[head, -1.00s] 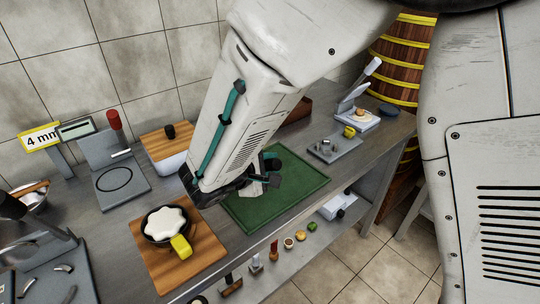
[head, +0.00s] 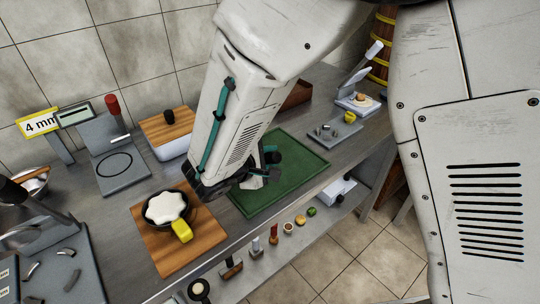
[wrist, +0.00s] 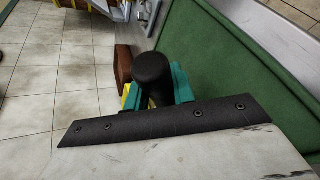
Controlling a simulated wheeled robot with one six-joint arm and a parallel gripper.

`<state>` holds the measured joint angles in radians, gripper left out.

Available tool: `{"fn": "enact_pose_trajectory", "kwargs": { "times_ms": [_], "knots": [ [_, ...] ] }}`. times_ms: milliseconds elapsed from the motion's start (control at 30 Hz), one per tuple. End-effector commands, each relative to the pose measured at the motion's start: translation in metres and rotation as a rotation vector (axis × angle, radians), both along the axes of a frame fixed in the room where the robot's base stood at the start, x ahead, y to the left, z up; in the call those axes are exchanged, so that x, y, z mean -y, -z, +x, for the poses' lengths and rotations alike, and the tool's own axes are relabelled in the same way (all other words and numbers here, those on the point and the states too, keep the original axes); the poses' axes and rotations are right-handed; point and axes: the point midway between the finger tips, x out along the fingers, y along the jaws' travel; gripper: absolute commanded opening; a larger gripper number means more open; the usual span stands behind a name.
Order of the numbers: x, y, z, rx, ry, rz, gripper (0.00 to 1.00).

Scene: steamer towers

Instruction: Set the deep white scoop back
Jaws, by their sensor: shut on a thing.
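My gripper (wrist: 153,92) is shut on a black, round-ended handle (wrist: 152,68), seen end-on between its teal fingers in the wrist view. What lies beyond the handle is hidden, so I cannot tell whether it is the deep white scoop. In the head view my gripper (head: 262,168) is over the left part of the green mat (head: 295,160), partly hidden by my own arm. No deep white scoop can be made out elsewhere.
Left of the mat, a black pan (head: 150,222) with white contents and a yellow handle stands on a wooden board (head: 165,255). A grey plate (head: 335,138) with small items is to the right. A lower shelf (head: 262,282) holds several small tools.

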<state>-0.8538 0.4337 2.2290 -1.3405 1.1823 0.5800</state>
Motion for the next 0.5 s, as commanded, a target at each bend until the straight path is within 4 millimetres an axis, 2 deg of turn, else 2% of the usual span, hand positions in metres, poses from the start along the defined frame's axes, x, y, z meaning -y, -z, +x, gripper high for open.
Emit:
{"fn": "enact_pose_trajectory", "kwargs": {
  "times_ms": [500],
  "knots": [
    [-0.0002,0.0073,0.0003,0.002,0.000,0.001,0.00]
  ]
}}
